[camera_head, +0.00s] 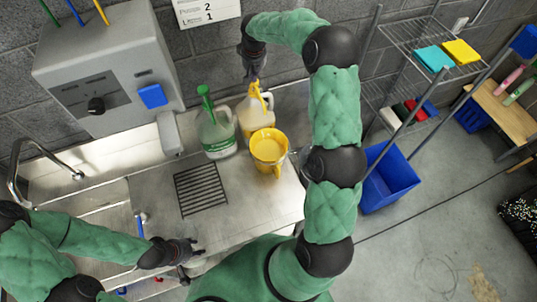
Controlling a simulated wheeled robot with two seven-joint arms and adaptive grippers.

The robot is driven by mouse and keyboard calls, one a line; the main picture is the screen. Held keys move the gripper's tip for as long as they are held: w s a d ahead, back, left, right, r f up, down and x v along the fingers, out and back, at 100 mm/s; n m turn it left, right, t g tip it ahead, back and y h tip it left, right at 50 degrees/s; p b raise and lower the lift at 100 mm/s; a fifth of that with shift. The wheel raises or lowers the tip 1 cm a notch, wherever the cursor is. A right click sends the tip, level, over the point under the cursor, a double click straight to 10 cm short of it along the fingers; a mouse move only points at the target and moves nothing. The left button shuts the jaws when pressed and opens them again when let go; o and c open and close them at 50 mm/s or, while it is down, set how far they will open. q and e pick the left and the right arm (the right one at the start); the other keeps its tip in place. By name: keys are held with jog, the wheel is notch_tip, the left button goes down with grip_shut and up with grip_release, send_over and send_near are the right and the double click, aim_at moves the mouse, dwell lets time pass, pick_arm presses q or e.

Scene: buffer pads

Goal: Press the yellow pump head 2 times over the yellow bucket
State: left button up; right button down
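The yellow pump head (261,92) tops a whitish jug (252,112) with yellow contents at the back of the steel counter. The yellow bucket (281,157) stands just in front of that jug, with yellow inside it. My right gripper (253,77) points down just above and behind the yellow pump head; whether it touches the head, and how far its fingers are apart, is unclear. My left gripper (197,260) is low at the front edge of the counter, empty, with its fingers apart, away from both jugs.
A jug with a green pump head (205,92) stands left of the yellow one. A drain grate (201,190) lies in the counter. A blue bin (388,180) stands right.

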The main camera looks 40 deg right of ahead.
jog(key=shift+w+p+v, duration=0.25)
jog(key=shift+p+v, duration=0.4)
jog(key=shift+v, duration=0.45)
jog(key=shift+w+p+v, duration=0.2)
jog(key=shift+p+v, duration=0.45)
jog(key=shift+v, duration=0.45)
pick_arm(q)
notch_tip(320, 180, up, 3)
jog(key=shift+f, duration=0.15)
pick_arm(e)
jog(key=shift+r, duration=0.1)
pick_arm(q)
jog(key=shift+f, duration=0.1)
pick_arm(e)
jog(key=shift+d, duration=0.1)
pick_arm(q)
jog(key=shift+f+b, duration=1.5)
jog(key=shift+b, duration=0.1)
pick_arm(e)
jog(key=shift+s+f, duration=0.1)
jog(key=shift+f, duration=2.4)
jog(key=shift+r, duration=0.1)
pick_arm(q)
jog(key=shift+r+p, duration=1.35)
pick_arm(e)
jog(key=shift+w+v, duration=0.25)
jog(key=shift+v, duration=0.9)
jog(key=shift+w+v, duration=0.25)
jog(key=shift+v, duration=0.9)
